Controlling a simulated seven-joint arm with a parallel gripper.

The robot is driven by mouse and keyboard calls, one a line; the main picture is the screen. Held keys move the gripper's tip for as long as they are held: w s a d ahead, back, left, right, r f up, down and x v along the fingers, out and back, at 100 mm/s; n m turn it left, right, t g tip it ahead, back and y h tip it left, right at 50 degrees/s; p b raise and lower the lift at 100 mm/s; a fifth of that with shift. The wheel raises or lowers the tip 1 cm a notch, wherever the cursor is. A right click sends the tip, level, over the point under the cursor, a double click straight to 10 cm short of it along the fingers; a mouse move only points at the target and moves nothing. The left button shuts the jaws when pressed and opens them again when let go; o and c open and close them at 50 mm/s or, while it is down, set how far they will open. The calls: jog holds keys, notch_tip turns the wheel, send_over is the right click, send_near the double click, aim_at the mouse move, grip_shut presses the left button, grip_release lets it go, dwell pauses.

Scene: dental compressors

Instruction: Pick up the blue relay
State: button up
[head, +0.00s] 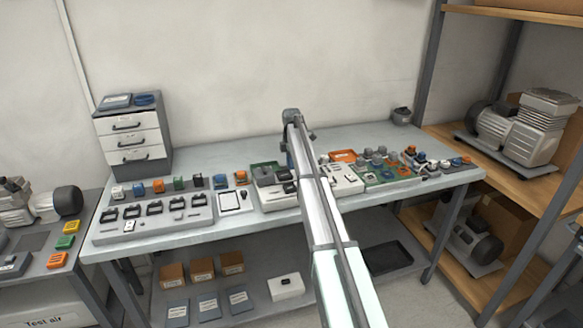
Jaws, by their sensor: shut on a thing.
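My arm reaches from the bottom of the head view up over the bench, and its far end bends down behind the forearm. A small part of my gripper (289,158) shows just left of the forearm, above the bench middle. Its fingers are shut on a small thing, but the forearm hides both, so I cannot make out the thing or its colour. Small blue parts stand on the left rack: one at its right end (220,181) and one near its left end (138,189). I cannot tell whether either is a relay.
The grey rack (150,229) also holds orange, green and white parts. A white-framed tablet (236,201) lies beside it. Trays and a green board (388,175) with many small parts crowd the right side. A drawer unit (131,137) stands back left. Bare bench shows along the back.

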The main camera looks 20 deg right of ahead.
jog(key=shift+r, duration=0.1)
notch_tip(320, 180, up, 8)
jog(key=shift+w+f, duration=0.1)
jog(key=s+a+r, duration=0.5)
jog(key=s, duration=0.4)
jog(key=s+a+f, duration=0.1)
jog(key=s+a, duration=0.1)
jog(key=s, duration=0.8)
jog(key=shift+w+d+f, duration=0.1)
jog(key=shift+d+f, duration=0.05)
jog(key=shift+f, duration=1.2)
jog(key=shift+w+d+f, duration=0.1)
jog(key=shift+f, duration=1.25)
